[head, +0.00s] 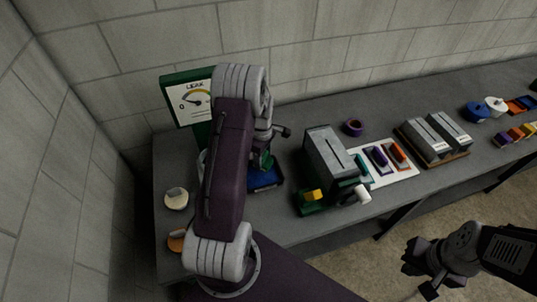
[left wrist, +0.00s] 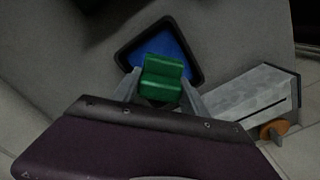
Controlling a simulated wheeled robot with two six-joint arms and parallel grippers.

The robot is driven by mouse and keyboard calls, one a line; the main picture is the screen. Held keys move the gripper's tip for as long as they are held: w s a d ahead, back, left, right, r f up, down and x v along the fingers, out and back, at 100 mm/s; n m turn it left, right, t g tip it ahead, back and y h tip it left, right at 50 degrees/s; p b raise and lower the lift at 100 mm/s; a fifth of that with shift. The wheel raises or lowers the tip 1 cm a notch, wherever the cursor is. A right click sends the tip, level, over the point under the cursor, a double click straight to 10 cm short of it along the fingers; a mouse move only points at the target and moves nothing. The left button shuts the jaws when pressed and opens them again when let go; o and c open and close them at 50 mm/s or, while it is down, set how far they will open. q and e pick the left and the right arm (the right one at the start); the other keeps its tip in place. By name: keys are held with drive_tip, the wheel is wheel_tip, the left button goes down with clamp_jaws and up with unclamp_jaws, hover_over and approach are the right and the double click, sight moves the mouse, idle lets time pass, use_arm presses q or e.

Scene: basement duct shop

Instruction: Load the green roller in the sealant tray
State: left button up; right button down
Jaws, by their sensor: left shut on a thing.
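My left gripper (left wrist: 161,82) is shut on the green roller (left wrist: 163,68), which sits between the two fingers in the left wrist view. The sealant tray (left wrist: 188,43) has a dark rim and a blue inside, and lies just beyond the roller there. In the head view the roller is largely hidden by my left arm, with a bit of green above the blue tray (head: 267,180). I cannot tell whether the roller touches the sealant. My right gripper (head: 421,278) is empty and looks open, off the bench at lower right.
A grey machine (head: 330,163) on a green base stands right of the tray. A green gauge sign (head: 188,98) stands behind my left arm.

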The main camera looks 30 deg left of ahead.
use_arm(q)
drive_tip(key=shift+s+a, duration=0.25)
drive_tip(key=shift+a, duration=0.1)
drive_tip(key=shift+f+b, duration=2.55)
drive_tip(key=shift+f, duration=0.4)
drive_tip(key=shift+f+b, duration=0.35)
drive_tip(key=shift+f, duration=0.15)
drive_tip(key=shift+s, duration=0.1)
wheel_tip(320, 180, up, 7)
drive_tip(key=p, duration=0.6)
